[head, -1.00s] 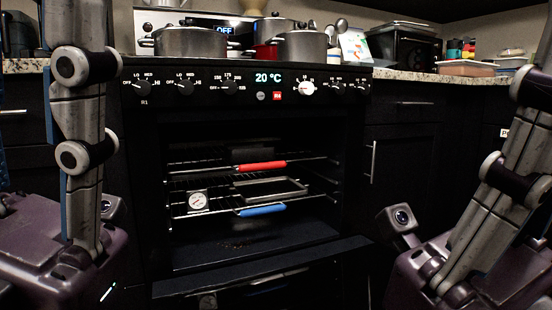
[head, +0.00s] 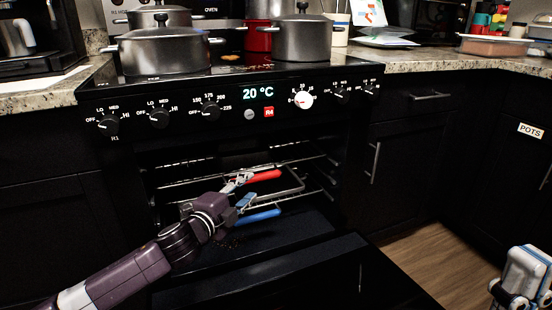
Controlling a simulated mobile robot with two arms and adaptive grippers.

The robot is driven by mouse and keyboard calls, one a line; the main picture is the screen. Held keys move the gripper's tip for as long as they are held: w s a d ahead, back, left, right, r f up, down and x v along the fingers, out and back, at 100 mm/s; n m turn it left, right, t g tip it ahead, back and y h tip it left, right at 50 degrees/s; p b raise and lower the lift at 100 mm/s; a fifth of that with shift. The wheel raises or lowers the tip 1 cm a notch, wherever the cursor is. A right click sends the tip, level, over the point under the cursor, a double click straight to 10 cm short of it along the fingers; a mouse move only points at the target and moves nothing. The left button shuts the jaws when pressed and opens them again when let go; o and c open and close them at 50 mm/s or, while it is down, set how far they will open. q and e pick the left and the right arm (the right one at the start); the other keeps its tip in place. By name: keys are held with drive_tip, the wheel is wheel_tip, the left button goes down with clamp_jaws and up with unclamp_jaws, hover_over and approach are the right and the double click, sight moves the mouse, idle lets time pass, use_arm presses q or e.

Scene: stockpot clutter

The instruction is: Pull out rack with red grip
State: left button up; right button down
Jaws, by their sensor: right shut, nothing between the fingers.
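The oven door is folded down and the racks inside show in the head view. The upper rack has a red grip (head: 266,175) at its front. A lower rack has a blue grip (head: 260,216). My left gripper (head: 250,186) is at the oven opening, at the left end of the red grip. Its fingers are apart, one near the red grip's end and one lower, above the blue grip. I cannot tell whether it touches the red grip. My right gripper (head: 512,288) is at the lower right, away from the oven, shut and empty.
The open oven door (head: 300,275) juts out below the racks. Pots (head: 163,50) stand on the stove above the control panel (head: 225,108). A cabinet marked POTS (head: 531,130) is at the right. The wooden floor (head: 425,255) is bare right of the door.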

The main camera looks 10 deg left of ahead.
sight(254, 181)
use_arm(q)
drive_tip(key=shift+w+a+f, duration=0.4)
drive_tip(key=shift+w+a, duration=0.1)
drive_tip(key=shift+a, duration=0.05)
drive_tip(key=shift+b+x, duration=1.35)
drive_tip(key=shift+x, duration=2.3)
drive_tip(key=shift+f, duration=0.1)
clamp_jaws()
